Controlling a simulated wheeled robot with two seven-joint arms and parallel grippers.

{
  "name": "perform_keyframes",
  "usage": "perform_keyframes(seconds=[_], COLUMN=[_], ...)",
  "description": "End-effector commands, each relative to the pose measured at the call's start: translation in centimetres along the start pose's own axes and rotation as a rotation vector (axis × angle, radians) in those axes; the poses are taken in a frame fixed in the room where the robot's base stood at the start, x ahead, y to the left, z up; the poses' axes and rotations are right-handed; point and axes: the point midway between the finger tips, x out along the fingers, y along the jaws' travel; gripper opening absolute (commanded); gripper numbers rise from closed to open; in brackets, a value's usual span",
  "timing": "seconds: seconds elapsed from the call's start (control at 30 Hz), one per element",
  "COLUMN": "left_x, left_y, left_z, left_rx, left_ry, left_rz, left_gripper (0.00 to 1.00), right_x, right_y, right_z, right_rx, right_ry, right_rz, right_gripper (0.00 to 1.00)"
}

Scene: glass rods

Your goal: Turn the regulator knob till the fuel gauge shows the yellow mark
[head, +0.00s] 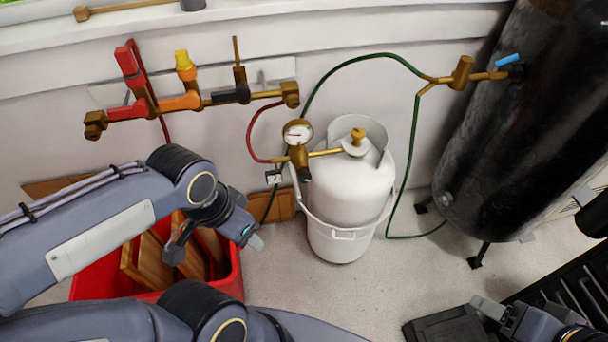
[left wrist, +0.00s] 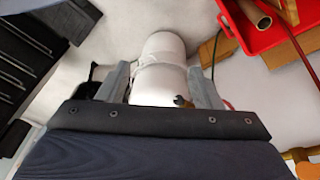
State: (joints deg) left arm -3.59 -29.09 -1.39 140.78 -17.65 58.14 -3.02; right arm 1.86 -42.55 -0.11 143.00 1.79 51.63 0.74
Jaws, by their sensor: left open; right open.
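A white gas cylinder (head: 343,205) stands upright at the centre of the head view. A brass regulator (head: 299,157) sits at its upper left, with a round white-faced gauge (head: 298,132) on top. A dark knob-like end (head: 305,173) points down from the regulator. The gauge's needle and marks are too small to read. My left gripper (head: 256,242) is open and empty, left of the cylinder and below the regulator, apart from both. My right gripper (head: 490,308) is open at bottom right.
A red crate (head: 235,275) with wooden pieces stands below my left arm. A pipe manifold (head: 185,103) is on the wall at upper left. A large black tank (head: 515,130) stands at the right. A green hose (head: 410,160) runs right of the cylinder.

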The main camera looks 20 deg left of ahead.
Motion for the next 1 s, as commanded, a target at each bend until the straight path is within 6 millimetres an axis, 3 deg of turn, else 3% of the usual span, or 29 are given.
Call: perform_keyframes(seconds=[0.03,0.17,0.27,0.37,0.47,0.63,0.8,1.0], left_x=[5.0,10.9,14.4,17.7,21.1,25.8,28.0,28.1], left_y=[-1.6,-6.6,-9.8,-11.4,-10.8,-6.1,-2.5,-3.2], left_z=[1.3,1.5,-0.6,-4.6,-9.6,-16.5,-19.3,-20.9], left_rx=[0.146,0.536,0.84,1.142,1.425,1.775,1.925,1.939], left_ry=[-0.12,-0.393,-0.577,-0.733,-0.847,-0.924,-0.924,-0.921], left_rz=[-0.078,-0.323,-0.531,-0.762,-1.007,-1.377,-1.572,-1.602], left_gripper=[0.59,0.59,0.59,0.59,0.59,0.59,0.59,0.59], right_x=[3.5,7.6,10.7,13.7,16.5,19.8,20.9,21.0], right_y=[1.6,3.5,4.9,6.3,7.6,9.0,9.5,9.6], right_z=[1.8,3.9,5.4,7.0,8.4,10.0,10.6,10.6], right_rx=[0.0,0.0,0.0,0.0,0.0,0.0,0.0,0.0], right_ry=[-0.001,-0.001,-0.001,-0.001,-0.001,-0.001,-0.001,0.0], right_rz=[0.0,0.0,0.0,0.0,0.0,0.0,0.0,0.0], right_gripper=[0.65,0.65,0.65,0.65,0.65,0.65,0.65,0.65])
